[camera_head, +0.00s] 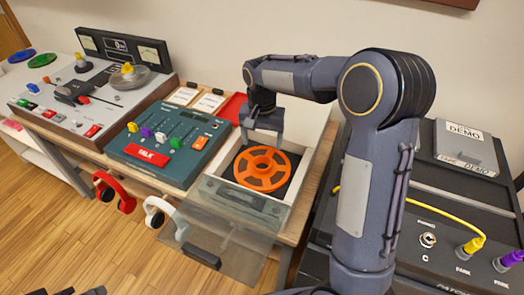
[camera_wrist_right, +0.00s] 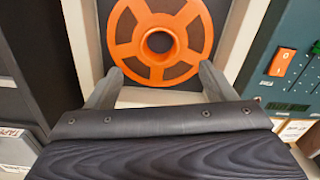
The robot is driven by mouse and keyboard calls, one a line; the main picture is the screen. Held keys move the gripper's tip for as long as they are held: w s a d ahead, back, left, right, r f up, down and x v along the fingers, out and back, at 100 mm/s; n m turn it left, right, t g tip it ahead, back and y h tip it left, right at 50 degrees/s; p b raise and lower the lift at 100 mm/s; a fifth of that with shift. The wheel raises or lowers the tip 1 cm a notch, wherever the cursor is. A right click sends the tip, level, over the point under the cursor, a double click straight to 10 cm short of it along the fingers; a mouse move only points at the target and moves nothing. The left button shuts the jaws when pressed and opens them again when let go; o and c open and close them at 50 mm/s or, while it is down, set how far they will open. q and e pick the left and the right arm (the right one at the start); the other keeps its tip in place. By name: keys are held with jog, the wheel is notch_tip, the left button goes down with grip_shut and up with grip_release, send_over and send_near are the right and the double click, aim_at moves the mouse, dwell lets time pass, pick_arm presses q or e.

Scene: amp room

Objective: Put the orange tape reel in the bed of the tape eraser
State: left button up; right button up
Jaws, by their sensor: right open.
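The orange tape reel (camera_head: 263,168) lies flat on the dark bed of the white tape eraser (camera_head: 297,189). The eraser's clear lid (camera_head: 215,240) is swung open toward the front. My right gripper (camera_head: 262,142) is at the far edge of the reel, pointing down. In the right wrist view, its two fingers are apart near the reel's rim (camera_wrist_right: 160,76), with nothing held between them. Whether the fingertips touch the reel cannot be told. Dark tips at the bottom left edge of the head view may be my left gripper (camera_head: 72,291); its state is unclear.
A teal mixer (camera_head: 165,150) stands left of the eraser, with a red tray (camera_head: 232,108) behind. A tape machine (camera_head: 100,100) is farther left. Red and white headphones (camera_head: 115,190) hang at the front edge. A dark patch panel (camera_head: 430,240) with cables is at right.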

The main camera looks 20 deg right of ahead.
jog(key=s+r+n+t+y, duration=0.1)
jog(key=s+r, duration=0.3)
jog(key=s, duration=0.4)
jog(key=s+r+n+t+y, duration=0.2)
jog(key=s+r, duration=0.2)
jog(key=s, duration=0.3)
jog(key=s+a+f+n+t, duration=0.1)
jog(key=s+a, duration=0.1)
jog(key=s, duration=0.4)
jog(key=s+a+f+n+t, duration=0.1)
jog(key=s+f, duration=0.1)
jog(key=s, duration=0.4)
jog(key=shift+a+n+t+y, duration=0.3)
jog(key=shift+a+n+y, duration=0.05)
jog(key=shift+n+y, duration=0.05)
